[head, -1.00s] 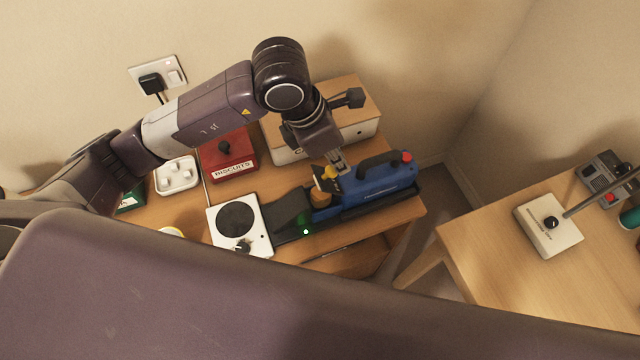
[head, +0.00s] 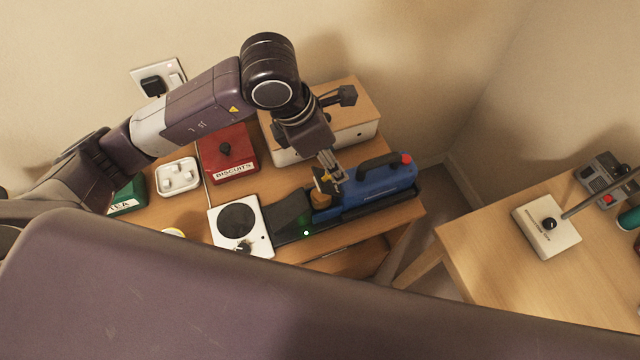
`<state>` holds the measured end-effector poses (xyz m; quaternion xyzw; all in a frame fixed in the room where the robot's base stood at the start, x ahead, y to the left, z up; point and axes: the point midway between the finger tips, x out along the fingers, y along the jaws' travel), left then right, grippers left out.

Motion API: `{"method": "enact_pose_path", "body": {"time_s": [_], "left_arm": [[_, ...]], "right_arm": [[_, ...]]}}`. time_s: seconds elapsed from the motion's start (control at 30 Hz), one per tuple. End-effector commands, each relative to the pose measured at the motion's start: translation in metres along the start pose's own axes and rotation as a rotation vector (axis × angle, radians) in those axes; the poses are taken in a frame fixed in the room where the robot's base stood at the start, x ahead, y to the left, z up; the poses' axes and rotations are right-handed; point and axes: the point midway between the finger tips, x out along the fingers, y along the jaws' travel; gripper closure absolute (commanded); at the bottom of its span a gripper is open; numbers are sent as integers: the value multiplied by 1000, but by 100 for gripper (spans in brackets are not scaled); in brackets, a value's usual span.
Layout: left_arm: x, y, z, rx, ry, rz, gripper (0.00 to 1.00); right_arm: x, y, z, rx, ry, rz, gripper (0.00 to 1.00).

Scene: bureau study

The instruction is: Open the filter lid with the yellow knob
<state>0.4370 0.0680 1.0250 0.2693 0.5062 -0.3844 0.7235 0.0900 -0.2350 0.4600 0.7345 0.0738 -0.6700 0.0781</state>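A blue handheld vacuum (head: 378,187) with a black handle and a red button lies on a dark dock (head: 290,222) on the wooden desk. At its left end is a small amber-brown part (head: 320,201), with a yellow piece just above it, which looks like the filter lid with its knob. My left gripper (head: 329,177) points down at this yellow piece, its fingers at or very close to it. The fingers partly hide the knob, so I cannot tell whether they grip it or how far the lid is open. My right gripper is not in view.
A white hotplate (head: 259,239) stands left of the dock. Behind are a red biscuits tin (head: 229,165), a white tray (head: 177,177), a green tea tin (head: 130,197) and a wood-topped white box (head: 350,137). A second table (head: 480,240) stands right, across a gap.

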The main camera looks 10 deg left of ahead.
Motion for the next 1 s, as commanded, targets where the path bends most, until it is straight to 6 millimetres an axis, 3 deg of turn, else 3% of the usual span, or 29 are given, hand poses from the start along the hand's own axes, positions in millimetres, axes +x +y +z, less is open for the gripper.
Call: {"method": "enact_pose_path", "body": {"time_s": [0.43,1.0], "left_arm": [[-42,0,-11,-1,-1,1,56],[-45,0,-13,0,0,0,56]], "right_arm": [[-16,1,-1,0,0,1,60],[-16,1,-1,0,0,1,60]]}}
